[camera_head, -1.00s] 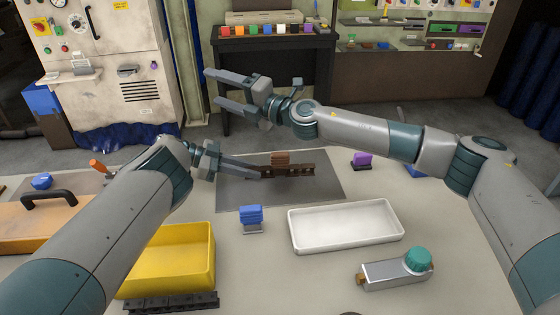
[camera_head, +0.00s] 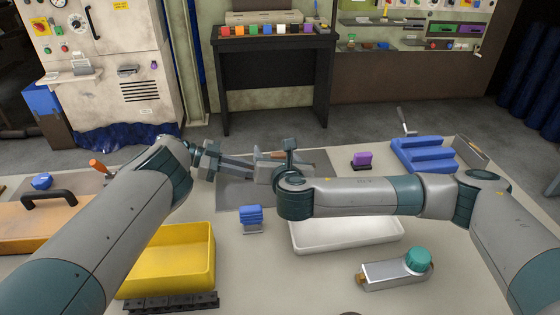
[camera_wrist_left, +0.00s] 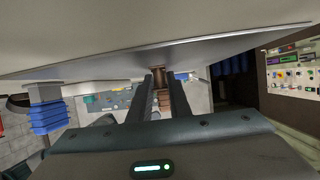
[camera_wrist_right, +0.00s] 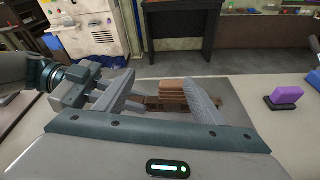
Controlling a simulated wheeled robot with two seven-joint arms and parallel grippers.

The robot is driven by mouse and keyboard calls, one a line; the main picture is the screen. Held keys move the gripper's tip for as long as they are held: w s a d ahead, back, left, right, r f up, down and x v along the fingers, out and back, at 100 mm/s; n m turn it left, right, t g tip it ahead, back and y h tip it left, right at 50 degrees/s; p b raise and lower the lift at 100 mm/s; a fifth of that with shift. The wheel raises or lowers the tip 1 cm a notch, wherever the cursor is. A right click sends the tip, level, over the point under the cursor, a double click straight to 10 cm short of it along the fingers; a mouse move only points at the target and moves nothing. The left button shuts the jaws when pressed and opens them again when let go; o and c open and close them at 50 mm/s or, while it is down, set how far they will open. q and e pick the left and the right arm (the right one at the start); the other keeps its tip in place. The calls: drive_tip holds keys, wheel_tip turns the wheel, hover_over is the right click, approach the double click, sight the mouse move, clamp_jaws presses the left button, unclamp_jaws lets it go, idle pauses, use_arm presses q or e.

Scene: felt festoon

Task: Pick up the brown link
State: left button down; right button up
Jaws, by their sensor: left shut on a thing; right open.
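The brown link (camera_wrist_right: 173,90), a ribbed brown block, sits between the spread fingers of my right gripper (camera_wrist_right: 168,86) in the right wrist view. In the head view only a sliver of it (camera_head: 277,155) shows behind my right gripper (camera_head: 266,170). My right gripper is open; I cannot tell whether a finger touches the link. A darker brown strip (camera_wrist_right: 152,102) lies at the link's base over the grey mat (camera_head: 232,195). My left gripper (camera_wrist_left: 158,85) is shut on the dark strip's left end, mostly hidden in the head view.
A purple block (camera_head: 362,160) and a blue rack (camera_head: 425,156) stand to the right. A white tray (camera_head: 345,238), blue stacked pieces (camera_head: 251,216) and a yellow bin (camera_head: 185,275) are in front. A metal part with a teal knob (camera_head: 418,259) lies front right.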

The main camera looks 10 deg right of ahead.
sight(279, 155)
drive_tip(key=shift+n+g+h, duration=0.5)
drive_tip(key=shift+n+h, duration=0.1)
drive_tip(key=shift+h, duration=0.1)
drive_tip(key=s+d+f, duration=0.2)
drive_tip(key=shift+s+d+f, duration=0.15)
drive_tip(key=shift+s+f, duration=0.05)
drive_tip(key=shift+s, duration=0.15)
drive_tip(key=x, duration=0.6)
drive_tip(key=shift+w+f, duration=0.1)
drive_tip(key=shift+w, duration=0.3)
drive_tip(key=shift+a+x, duration=0.15)
drive_tip(key=shift+x, duration=1.2)
drive_tip(key=shift+a+x, duration=0.15)
drive_tip(key=shift+x, duration=1.15)
drive_tip(key=c, duration=1.1)
